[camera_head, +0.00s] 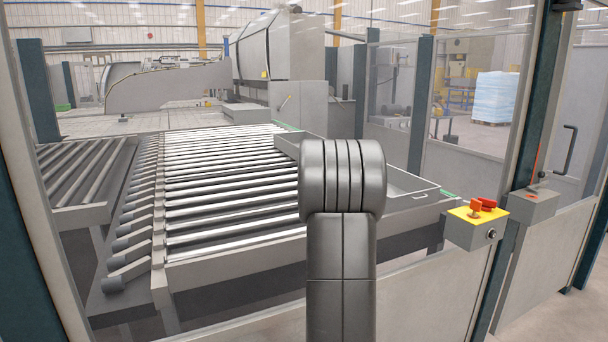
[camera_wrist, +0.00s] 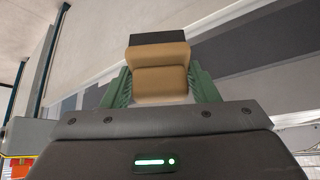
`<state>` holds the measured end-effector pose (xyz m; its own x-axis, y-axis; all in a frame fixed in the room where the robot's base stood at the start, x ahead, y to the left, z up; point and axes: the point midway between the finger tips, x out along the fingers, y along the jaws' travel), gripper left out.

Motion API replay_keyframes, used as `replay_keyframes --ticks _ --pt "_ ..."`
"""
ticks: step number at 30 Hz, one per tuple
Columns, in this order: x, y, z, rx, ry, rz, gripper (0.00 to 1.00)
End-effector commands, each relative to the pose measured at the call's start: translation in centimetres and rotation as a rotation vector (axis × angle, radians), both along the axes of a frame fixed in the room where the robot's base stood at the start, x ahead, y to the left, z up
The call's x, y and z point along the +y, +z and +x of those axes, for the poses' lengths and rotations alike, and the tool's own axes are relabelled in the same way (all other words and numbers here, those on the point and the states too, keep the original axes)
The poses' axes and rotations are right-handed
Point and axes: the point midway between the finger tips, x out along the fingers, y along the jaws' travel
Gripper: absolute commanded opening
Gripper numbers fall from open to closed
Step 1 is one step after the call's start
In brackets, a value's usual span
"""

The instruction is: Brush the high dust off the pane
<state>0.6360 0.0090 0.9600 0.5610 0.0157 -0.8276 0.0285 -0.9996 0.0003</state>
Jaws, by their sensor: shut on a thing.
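My gripper (camera_wrist: 160,88) shows in the wrist view, its two green fingers shut on the sides of a brush (camera_wrist: 160,58). The brush has a tan block and a dark strip along its far end. In the head view my arm rises in the middle, and my gripper and the brush are out of that view. Whether the brush touches the pane cannot be told.
A roller conveyor (camera_head: 220,185) and a large grey machine (camera_head: 285,60) stand behind the pane. A yellow control box (camera_head: 477,213) with red knobs is on the fence at right, beside a grey latch box (camera_head: 530,205). A grey panel (camera_head: 435,290) lies below the glazing.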

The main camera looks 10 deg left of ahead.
Motion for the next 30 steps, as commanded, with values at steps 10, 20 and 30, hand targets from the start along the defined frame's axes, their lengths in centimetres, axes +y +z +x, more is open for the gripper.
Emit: replay_keyframes --ticks 10,20,30 --pt "1.1 19.4 3.7 -0.365 0.065 0.017 0.36" --pt "2.0 29.1 3.9 -0.576 0.114 0.045 0.36" --pt "3.3 37.9 3.1 -0.755 0.170 0.080 0.36"
